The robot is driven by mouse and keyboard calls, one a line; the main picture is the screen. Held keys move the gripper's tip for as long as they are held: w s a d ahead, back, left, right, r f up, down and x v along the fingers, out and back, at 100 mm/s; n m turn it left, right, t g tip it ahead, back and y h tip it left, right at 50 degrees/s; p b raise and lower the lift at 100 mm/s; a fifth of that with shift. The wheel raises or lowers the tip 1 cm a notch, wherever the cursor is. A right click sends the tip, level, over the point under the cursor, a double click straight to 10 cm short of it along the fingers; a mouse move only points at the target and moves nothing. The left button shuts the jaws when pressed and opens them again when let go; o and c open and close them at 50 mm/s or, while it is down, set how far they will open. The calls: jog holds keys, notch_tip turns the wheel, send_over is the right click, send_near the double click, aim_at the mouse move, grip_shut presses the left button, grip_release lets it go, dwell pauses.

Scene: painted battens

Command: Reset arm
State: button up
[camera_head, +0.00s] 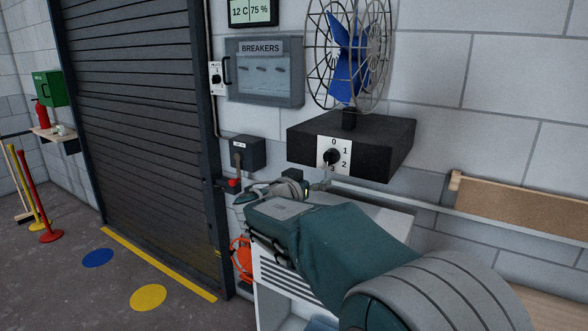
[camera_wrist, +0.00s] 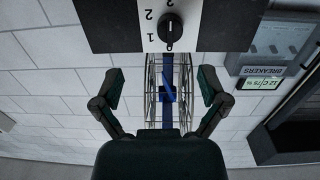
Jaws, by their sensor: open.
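My gripper (camera_head: 322,184) is just below the fan's black control box (camera_head: 385,153) in the head view. In the wrist view, which looks upside down, my gripper (camera_wrist: 160,78) has its two fingers spread wide with nothing between them. The round black knob (camera_head: 332,156) sits on a white plate numbered 0 to 3. It also shows in the wrist view (camera_wrist: 170,27), beyond the fingertips and apart from them. Its exact setting is hard to tell. The blue-bladed fan (camera_head: 349,60) stands on the box inside a wire cage.
A breaker panel (camera_head: 264,71) and a small grey lever box (camera_head: 236,153) are on the wall left of the fan. A dark roller shutter (camera_head: 140,120) is farther left. A white cabinet (camera_head: 270,297) stands below my arm. A wooden board (camera_head: 520,211) is at right.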

jog(key=s+d+f+n+g+y, duration=0.1)
jog(key=s+d+f+g, duration=0.15)
jog(key=s+d, duration=0.45)
jog(key=s+d+f+n+g+y, duration=0.15)
jog(key=s+d+g, duration=0.25)
jog(key=s, duration=0.6)
jog(key=s+a+f+n+y, duration=0.1)
jog(key=s+f+y, duration=0.1)
jog(key=s, duration=0.4)
jog(key=s+a+f+n+g+y, duration=0.1)
jog(key=s+a+f+n+y, duration=0.1)
jog(key=s, duration=0.5)
jog(key=s+a+f+n+y, duration=0.1)
jog(key=s+f+y, duration=0.3)
jog(key=s, duration=0.3)
jog(key=shift+a+f+n+g, duration=0.35)
jog(key=shift+a+f, duration=0.05)
jog(key=shift+f, duration=0.5)
